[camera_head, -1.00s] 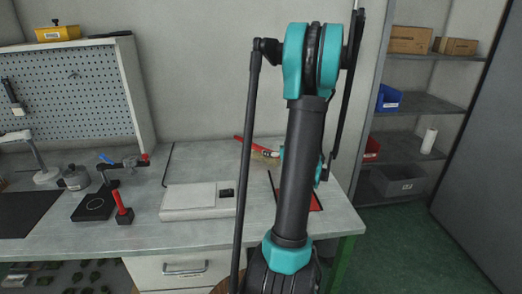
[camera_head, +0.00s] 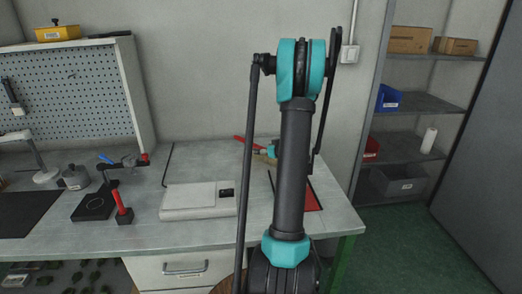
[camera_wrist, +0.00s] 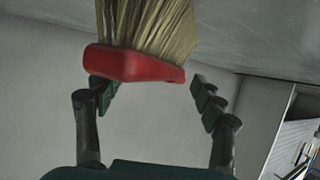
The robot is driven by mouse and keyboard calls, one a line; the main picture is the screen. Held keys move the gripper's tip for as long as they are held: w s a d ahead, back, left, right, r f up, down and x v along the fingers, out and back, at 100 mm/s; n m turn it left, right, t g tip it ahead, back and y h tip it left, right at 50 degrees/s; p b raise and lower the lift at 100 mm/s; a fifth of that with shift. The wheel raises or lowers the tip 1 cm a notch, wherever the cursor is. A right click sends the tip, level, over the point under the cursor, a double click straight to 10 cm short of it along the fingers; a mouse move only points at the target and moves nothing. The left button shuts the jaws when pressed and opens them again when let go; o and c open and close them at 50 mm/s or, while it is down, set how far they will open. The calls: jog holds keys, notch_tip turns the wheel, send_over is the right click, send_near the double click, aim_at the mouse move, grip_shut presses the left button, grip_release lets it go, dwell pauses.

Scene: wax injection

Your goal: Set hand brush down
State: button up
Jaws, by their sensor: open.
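The hand brush has a red handle and light bristles. In the head view, its red handle (camera_head: 239,139) shows at the back of the workbench (camera_head: 200,156), left of my arm, with part of it hidden. In the wrist view, the brush's red block (camera_wrist: 130,65) and bristles (camera_wrist: 155,25) fill the upper middle. My gripper (camera_wrist: 153,93) is open, with one finger either side of the block's lower edge. The left finger overlaps the block in the picture; I cannot tell whether it touches. The right finger stands apart from it.
A white flat device (camera_head: 195,201) sits on the bench left of my arm. A red flat item (camera_head: 310,196) lies right of the arm near the bench edge. A small red-handled tool in a stand (camera_head: 122,208) is further left. A shelf (camera_head: 420,103) stands at right.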

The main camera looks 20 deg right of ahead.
jog(key=shift+c, duration=0.5)
grip_shut()
jog(key=shift+r, duration=0.15)
